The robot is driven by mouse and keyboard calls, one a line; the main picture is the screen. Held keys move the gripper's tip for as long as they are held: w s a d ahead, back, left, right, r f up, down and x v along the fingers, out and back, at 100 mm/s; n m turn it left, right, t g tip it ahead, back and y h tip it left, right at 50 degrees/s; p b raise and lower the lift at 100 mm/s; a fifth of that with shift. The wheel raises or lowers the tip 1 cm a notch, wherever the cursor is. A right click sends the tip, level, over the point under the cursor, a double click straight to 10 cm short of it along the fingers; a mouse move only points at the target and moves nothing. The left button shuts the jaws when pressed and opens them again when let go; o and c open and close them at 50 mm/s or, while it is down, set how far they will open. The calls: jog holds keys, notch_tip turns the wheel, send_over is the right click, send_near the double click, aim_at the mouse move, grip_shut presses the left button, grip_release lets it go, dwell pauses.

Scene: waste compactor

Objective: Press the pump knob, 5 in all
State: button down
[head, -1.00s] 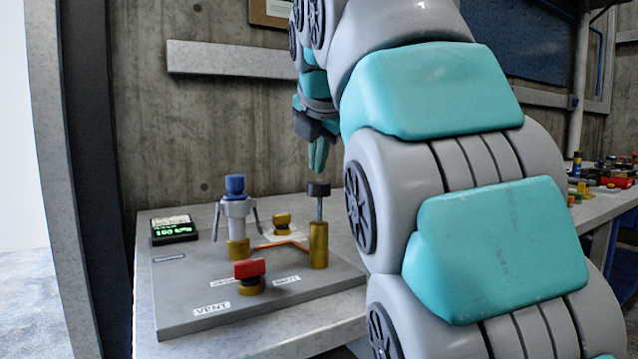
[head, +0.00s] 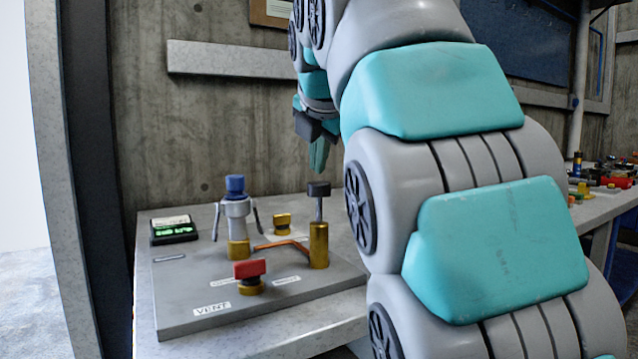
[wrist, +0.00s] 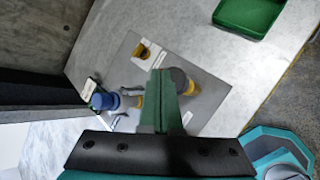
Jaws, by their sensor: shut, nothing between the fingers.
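The pump knob (head: 319,189) is a dark grey cap on a thin metal rod that rises from a brass cylinder (head: 319,246) on the right of the grey panel. It stands raised, with the rod showing. In the wrist view the knob (wrist: 181,82) is just right of the fingertips. My gripper (head: 318,154) is shut and empty, pointing down just above the knob with a small gap. It also shows in the wrist view (wrist: 161,80), where its green fingers hide part of the panel.
The panel (head: 180,290) also bears a red-handled vent valve (head: 250,269), a blue-topped fitting (head: 236,187), a brass knob (head: 282,221) and a small display (head: 174,229) with green text. A green tray (wrist: 250,14) shows in the wrist view. A concrete wall stands behind.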

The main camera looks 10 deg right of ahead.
aim_at(318, 184)
jog(key=shift+f, duration=0.2)
jog(key=shift+f, duration=0.2)
jog(key=shift+f+b, duration=1.6)
jog(key=shift+f, duration=0.35)
dwell(2.3)
jog(key=shift+r, duration=0.1)
jog(key=shift+r+p, duration=2)
jog(key=shift+r, duration=0.25)
notch_tip(318, 184, up, 3)
jog(key=shift+f+p, duration=0.2)
jog(key=shift+p, duration=0.9)
jog(key=shift+r, duration=1.2)
